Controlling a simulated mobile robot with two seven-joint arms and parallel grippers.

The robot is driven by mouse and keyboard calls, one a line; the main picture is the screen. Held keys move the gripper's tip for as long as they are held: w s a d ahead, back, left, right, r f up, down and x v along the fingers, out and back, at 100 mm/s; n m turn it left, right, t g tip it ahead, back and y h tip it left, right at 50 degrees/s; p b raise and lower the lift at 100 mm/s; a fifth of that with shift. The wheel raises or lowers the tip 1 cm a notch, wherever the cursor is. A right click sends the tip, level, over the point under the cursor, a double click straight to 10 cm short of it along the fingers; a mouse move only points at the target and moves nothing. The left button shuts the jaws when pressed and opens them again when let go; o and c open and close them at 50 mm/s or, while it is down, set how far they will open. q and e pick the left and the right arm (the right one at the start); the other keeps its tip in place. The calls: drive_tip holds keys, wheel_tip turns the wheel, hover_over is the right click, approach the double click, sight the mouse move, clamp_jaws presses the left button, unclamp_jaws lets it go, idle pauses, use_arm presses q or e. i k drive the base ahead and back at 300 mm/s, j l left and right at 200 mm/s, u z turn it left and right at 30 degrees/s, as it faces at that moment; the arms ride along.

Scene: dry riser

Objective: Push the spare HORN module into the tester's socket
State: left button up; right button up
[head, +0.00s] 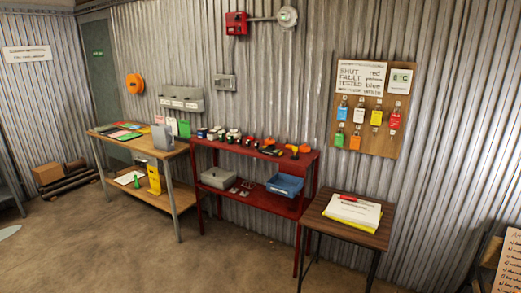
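I cannot pick out the spare HORN module or the tester's socket for certain in the head view; the things on the benches are small. A row of small dark and pale items (224,136) stands along the top of the red bench (250,152), with orange-and-black items (298,149) to the right. A grey upright box (162,136) stands on the wooden bench (142,147) to the left. No label reading HORN is legible. Neither of my grippers is in view.
A grey bin (217,178) and a blue bin (285,185) sit on the red bench's lower shelf. A small table (348,228) with papers (353,212) stands at right, below a padlock board (367,115).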

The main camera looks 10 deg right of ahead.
sight(271, 150)
drive_tip(key=i+j+u, duration=0.25)
drive_tip(key=i, duration=0.45)
drive_tip(key=i+u, duration=0.3)
drive_tip(key=i, duration=0.35)
drive_tip(key=i+z, duration=0.2)
drive_tip(key=i, duration=0.3)
drive_tip(key=i+j+z, duration=0.25)
drive_tip(key=i, duration=0.25)
drive_tip(key=i+j+z, duration=0.2)
drive_tip(key=i, duration=0.25)
drive_tip(key=i+j+z, duration=0.15)
drive_tip(key=z, duration=0.2)
drive_tip(key=i+j+z, duration=0.6)
drive_tip(key=z, duration=0.15)
